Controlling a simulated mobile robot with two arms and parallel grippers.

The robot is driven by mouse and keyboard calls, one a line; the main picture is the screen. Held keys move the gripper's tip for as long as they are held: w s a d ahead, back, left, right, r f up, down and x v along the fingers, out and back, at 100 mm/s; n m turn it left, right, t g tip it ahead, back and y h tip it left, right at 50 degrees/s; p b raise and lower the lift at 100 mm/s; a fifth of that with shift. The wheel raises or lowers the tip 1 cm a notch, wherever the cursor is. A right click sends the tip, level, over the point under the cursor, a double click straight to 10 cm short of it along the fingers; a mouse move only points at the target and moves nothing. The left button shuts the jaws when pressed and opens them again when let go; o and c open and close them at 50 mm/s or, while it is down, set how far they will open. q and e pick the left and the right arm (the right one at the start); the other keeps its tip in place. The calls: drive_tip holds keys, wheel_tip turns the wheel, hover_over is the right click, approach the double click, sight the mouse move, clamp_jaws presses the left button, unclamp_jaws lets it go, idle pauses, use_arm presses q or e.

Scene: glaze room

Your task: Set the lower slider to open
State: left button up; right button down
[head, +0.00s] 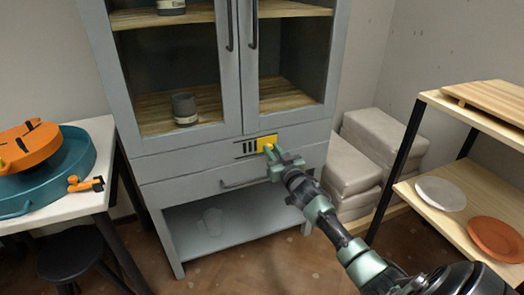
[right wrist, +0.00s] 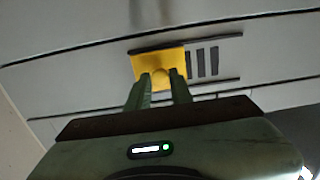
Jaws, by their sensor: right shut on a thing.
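The lower slider is a yellow plate (head: 267,141) with a small knob, set in a vent on the grey cabinet front below the glass doors. In the head view it sits at the right end of its track, with several dark slots (head: 249,147) uncovered to its left. In the right wrist view the yellow plate (right wrist: 145,66) lies left of the slots (right wrist: 202,62). My right gripper (head: 270,152) is shut on the knob, its two green fingers (right wrist: 160,80) either side of it. My left gripper is not in view.
A drawer handle (head: 240,183) lies just below the vent. A wooden shelf with plates (head: 441,193) stands at the right, and stacked wrapped blocks (head: 349,166) beside the cabinet. A table with a teal wheel (head: 75,166) stands at the left.

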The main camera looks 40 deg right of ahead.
drive_tip(key=shift+d, duration=0.2)
drive_tip(key=c, duration=1.4)
unclamp_jaws()
drive_tip(key=shift+s, duration=0.1)
drive_tip(key=shift+o, duration=0.7)
drive_tip(key=shift+d, duration=0.1)
drive_tip(key=shift+s, duration=0.25)
use_arm(q)
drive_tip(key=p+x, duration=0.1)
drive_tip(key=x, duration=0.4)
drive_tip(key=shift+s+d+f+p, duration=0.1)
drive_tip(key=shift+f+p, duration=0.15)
drive_tip(key=shift+p, duration=0.05)
use_arm(e)
drive_tip(key=v, duration=0.7)
drive_tip(key=shift+s+a+f, duration=0.1)
drive_tip(key=shift+s+a, duration=0.1)
